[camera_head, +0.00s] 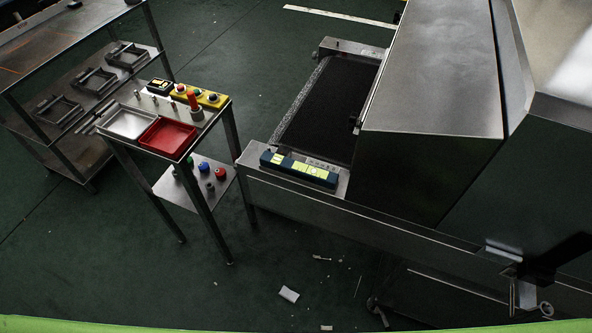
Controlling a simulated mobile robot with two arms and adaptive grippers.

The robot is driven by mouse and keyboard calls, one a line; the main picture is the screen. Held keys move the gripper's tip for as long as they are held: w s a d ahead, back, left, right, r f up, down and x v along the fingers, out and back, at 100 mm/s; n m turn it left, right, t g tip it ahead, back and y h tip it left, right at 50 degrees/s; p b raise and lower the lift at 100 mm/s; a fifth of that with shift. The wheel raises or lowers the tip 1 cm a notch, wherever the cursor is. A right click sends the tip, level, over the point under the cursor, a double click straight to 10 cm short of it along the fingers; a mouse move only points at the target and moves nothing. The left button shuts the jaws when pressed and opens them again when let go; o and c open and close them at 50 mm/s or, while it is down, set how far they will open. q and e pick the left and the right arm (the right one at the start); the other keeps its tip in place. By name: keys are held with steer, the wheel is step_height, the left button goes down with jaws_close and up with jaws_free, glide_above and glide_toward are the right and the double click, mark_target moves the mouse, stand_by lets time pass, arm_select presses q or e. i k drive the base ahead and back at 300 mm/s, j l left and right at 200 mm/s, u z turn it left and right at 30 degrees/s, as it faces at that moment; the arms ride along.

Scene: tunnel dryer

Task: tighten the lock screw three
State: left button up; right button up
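No lock screw can be told apart at this size. The metal tunnel dryer (435,90) fills the right side, with a dark conveyor belt (328,105) coming out of it. A crank-like metal fitting (513,283) sits on its lower right side, partly in shadow. A dark blue box with yellow-green labels (298,168) lies on the dryer's near corner. Neither of my grippers is in view.
A small metal cart at left centre carries a red tray (167,138), a silver tray (129,121), a yellow button box (200,95) and coloured items on its lower shelf (180,190). A rack (68,85) stands at left. Scraps (289,294) lie on the green floor.

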mark_target(375, 302)
steer(key=k+j+z, duration=0.25)
steer(key=z, duration=0.15)
steer(key=k+j+z, duration=0.1)
steer(key=k+z, duration=0.75)
steer(key=i, duration=0.1)
